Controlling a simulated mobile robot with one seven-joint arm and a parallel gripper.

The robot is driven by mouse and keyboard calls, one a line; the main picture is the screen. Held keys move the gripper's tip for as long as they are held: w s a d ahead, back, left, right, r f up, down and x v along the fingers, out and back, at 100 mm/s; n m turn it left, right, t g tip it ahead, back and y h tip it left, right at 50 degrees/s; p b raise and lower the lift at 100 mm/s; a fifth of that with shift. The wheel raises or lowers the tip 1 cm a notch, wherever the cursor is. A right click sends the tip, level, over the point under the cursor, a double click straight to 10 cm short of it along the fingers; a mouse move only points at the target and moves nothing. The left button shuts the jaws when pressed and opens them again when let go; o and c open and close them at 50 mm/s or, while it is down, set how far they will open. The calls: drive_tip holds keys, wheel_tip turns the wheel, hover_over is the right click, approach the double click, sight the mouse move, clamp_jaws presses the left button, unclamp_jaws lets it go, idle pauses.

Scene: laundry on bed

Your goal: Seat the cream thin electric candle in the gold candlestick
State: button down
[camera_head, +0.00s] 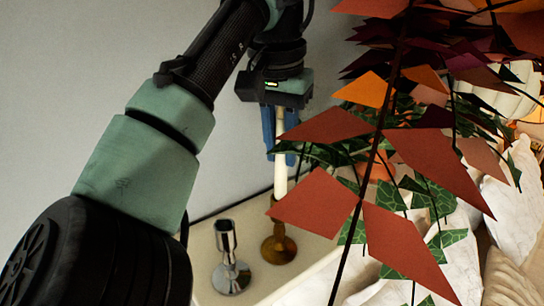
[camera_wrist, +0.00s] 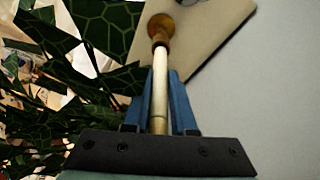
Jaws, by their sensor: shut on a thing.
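The cream thin electric candle (camera_head: 281,165) is upright between the blue fingers of my gripper (camera_head: 280,150), which is shut on it. The gold candlestick (camera_head: 279,247) stands on the pale surface directly below. In the wrist view, the candle (camera_wrist: 160,85) runs from between the fingers of my gripper (camera_wrist: 161,80) to the candlestick (camera_wrist: 160,30), lined up with its top. There the candle's far end overlaps or meets the candlestick's cup; I cannot tell whether it is inside. In the head view, a red leaf partly hides this junction.
A silver candlestick (camera_head: 231,260) stands left of the gold one on the pale tabletop (camera_head: 258,214). A plant with red and orange leaves (camera_head: 320,205) and green foliage (camera_head: 435,190) crowds the right side, close to my gripper. A plain wall is behind on the left.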

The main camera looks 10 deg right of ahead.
sight(280, 165)
drive_tip(key=f, duration=0.2)
drive_tip(key=shift+s+a+f, duration=0.2)
drive_tip(key=shift+s+f, duration=0.15)
drive_tip(key=shift+s, duration=0.05)
drive_tip(key=shift+w+f, duration=0.15)
drive_tip(key=shift+f, duration=0.1)
drive_tip(key=shift+w+d+f, duration=0.2)
drive_tip(key=shift+w+d, duration=0.05)
drive_tip(key=shift+w, duration=0.3)
drive_tip(key=c, duration=1.1)
unclamp_jaws()
drive_tip(key=o, duration=0.3)
drive_tip(key=shift+s+a+r, duration=0.1)
drive_tip(key=shift+s+r, duration=0.2)
drive_tip(key=shift+s, duration=0.05)
drive_tip(key=shift+o, duration=0.2)
drive_tip(key=shift+w+f, duration=0.1)
drive_tip(key=shift+w, duration=0.1)
drive_tip(key=r, duration=0.4)
drive_tip(key=s+r, duration=0.1)
drive_tip(key=r, duration=0.7)
drive_tip(key=shift+s+a, duration=0.15)
drive_tip(key=shift+a, duration=0.25)
